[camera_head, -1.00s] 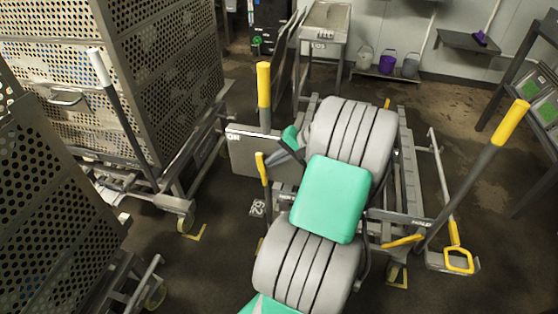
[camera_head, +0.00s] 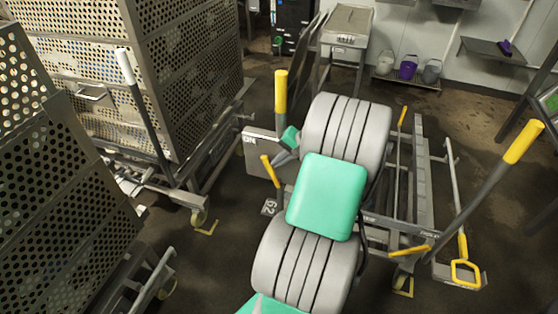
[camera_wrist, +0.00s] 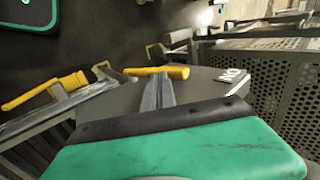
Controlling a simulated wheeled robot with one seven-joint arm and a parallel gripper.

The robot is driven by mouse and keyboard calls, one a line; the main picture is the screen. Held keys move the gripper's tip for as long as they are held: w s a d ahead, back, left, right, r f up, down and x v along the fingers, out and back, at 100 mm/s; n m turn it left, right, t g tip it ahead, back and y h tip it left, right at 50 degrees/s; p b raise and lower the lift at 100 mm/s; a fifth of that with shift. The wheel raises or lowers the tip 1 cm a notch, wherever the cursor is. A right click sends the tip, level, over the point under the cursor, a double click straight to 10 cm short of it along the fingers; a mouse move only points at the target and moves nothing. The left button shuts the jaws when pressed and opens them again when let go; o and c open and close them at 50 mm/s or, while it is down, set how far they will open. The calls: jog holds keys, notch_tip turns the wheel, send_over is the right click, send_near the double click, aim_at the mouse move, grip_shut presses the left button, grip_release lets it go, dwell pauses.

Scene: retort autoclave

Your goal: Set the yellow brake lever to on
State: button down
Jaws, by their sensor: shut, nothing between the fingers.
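The yellow brake lever (camera_head: 270,171) stands beside a grey plate (camera_head: 264,160) marked ON at its left end. The lever leans with its top toward the left, the ON side. In the wrist view the lever's yellow grip (camera_wrist: 160,71) lies across the tips of my fingers, with the ON label (camera_wrist: 232,75) to its right. My gripper (camera_head: 278,159) is shut and empty, its fingertips right beside the lever. It also shows in the wrist view (camera_wrist: 160,84). I cannot tell whether they touch. My arm hides part of the cart behind it.
A tall yellow handle (camera_head: 281,93) rises behind the plate, and another yellow-topped bar (camera_head: 523,141) stands at the right. Perforated metal crates (camera_head: 165,70) on wheeled carts fill the left. A yellow loop pedal (camera_head: 467,273) sits low at right. Some wet floor is open between.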

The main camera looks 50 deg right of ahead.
jog(key=s+f+p+v, duration=0.1)
jog(key=p+v, duration=0.3)
jog(key=v, duration=0.9)
jog(key=s+d+f+m+y+p, duration=0.1)
jog(key=s+d+f+m+p, duration=0.1)
jog(key=s+f, duration=0.35)
jog(key=w+a+f+n+t, duration=0.1)
jog(key=w+a+f, duration=0.1)
jog(key=w, duration=0.4)
jog(key=w+a+f+n+t, duration=0.1)
jog(key=w+a+f+t, duration=0.1)
jog(key=w, duration=0.5)
jog(key=shift+a+f+y+p, duration=0.3)
jog(key=shift+a+f+p, duration=0.1)
jog(key=shift+a, duration=0.2)
jog(key=shift+w+a, duration=0.3)
jog(key=shift+w, duration=0.3)
jog(key=shift+w+a, duration=0.3)
jog(key=shift+w, duration=0.3)
